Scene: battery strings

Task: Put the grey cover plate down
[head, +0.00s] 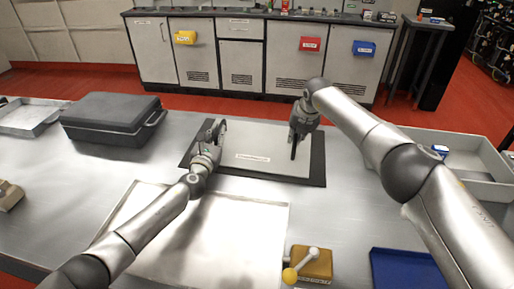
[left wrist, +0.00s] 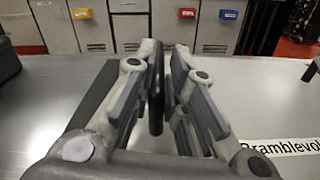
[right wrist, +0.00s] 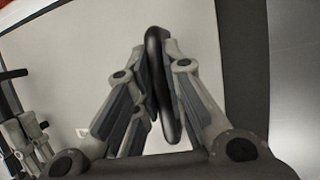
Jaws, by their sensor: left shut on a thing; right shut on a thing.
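The grey cover plate (head: 262,139) is level over a dark mat (head: 312,181) at the back middle of the table. Dark mat edges show around it. I cannot tell whether the plate touches the mat. My left gripper (head: 217,129) is shut on a black handle (left wrist: 156,95) at the plate's left side. My right gripper (head: 294,146) is shut on a black handle (right wrist: 155,70) at its right side. The plate's printed label shows in the left wrist view, and its pale surface (right wrist: 95,50) fills much of the right wrist view.
A dark case (head: 110,118) and a metal tray (head: 28,117) stand at the left. A grey bin (head: 470,165) is at the right. In front are a bright flat tray (head: 275,235), a yellow-brown box with a lever (head: 314,264) and a blue tray (head: 405,270).

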